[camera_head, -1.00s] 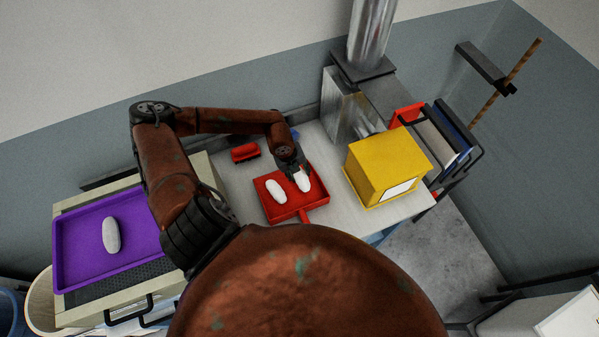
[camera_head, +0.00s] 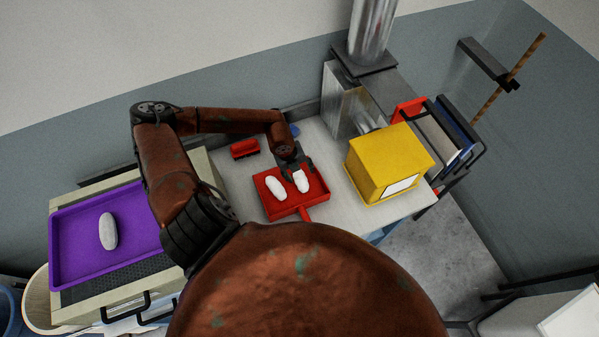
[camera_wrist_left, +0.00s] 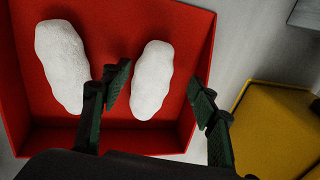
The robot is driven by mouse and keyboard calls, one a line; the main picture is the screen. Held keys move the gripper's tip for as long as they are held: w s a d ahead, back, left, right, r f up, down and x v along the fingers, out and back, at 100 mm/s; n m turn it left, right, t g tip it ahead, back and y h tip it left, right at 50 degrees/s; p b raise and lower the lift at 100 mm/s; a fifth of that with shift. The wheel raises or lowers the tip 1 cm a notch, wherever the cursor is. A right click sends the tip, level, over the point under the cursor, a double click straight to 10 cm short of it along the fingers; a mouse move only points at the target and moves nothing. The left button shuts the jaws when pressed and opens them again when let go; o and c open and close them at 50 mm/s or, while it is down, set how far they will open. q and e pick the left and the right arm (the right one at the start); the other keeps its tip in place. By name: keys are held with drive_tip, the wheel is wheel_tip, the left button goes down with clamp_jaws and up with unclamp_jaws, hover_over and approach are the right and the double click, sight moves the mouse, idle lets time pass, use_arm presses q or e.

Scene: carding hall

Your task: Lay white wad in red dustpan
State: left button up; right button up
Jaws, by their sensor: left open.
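Two white wads lie in the red dustpan (camera_head: 288,208). The left wad (camera_head: 275,188) and the right wad (camera_head: 301,181) sit side by side with a gap between them. In the left wrist view the left wad (camera_wrist_left: 63,65) and the right wad (camera_wrist_left: 152,80) rest on the red floor of the pan. My left gripper (camera_head: 296,168) is open over the pan's back right part; in the wrist view its fingers (camera_wrist_left: 160,92) stand apart on either side of the right wad. A third white wad (camera_head: 108,231) lies in the purple tray (camera_head: 70,272). My right gripper is not in view.
A yellow box (camera_head: 388,163) stands right of the dustpan. A red brush-like object (camera_head: 245,149) lies behind it, near a metal duct (camera_head: 350,100). A rack with folders (camera_head: 450,135) stands far right. The table is bare around the pan's front right.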

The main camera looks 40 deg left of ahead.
use_arm(q)
drive_tip(key=v, duration=1.2)
drive_tip(key=shift+s, duration=0.1)
